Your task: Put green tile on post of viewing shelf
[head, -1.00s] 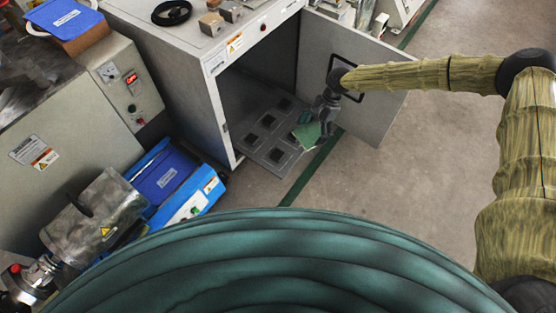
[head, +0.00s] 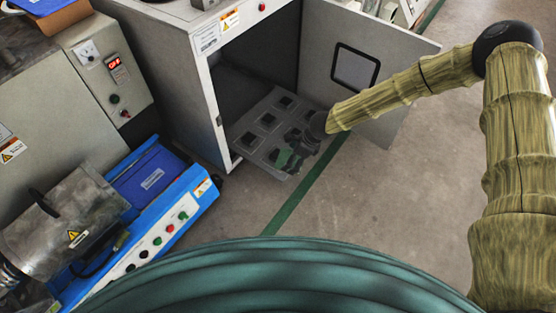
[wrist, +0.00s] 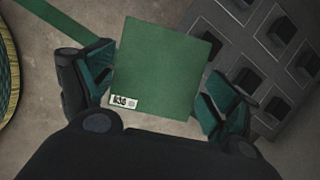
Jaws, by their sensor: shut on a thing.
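The green tile (wrist: 165,65) is a flat square with a small white label at its near edge. My gripper (wrist: 162,100) is shut on it, with a finger pad at each side in the wrist view. In the head view the tile (head: 283,158) is mostly hidden by my gripper (head: 292,158). The viewing shelf (head: 245,142) is a grey plate with several square dark posts, jutting out of the open cabinet. My gripper is over its near right part in the head view. In the wrist view the shelf (wrist: 232,42) lies to the right of the tile. Contact with a post cannot be told.
The cabinet (head: 165,75) has its door (head: 392,75) swung open to the right, close behind my arm. A blue machine (head: 165,205) stands at the left, beside a grey control box (head: 125,90). Bare floor (head: 375,190) lies to the right.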

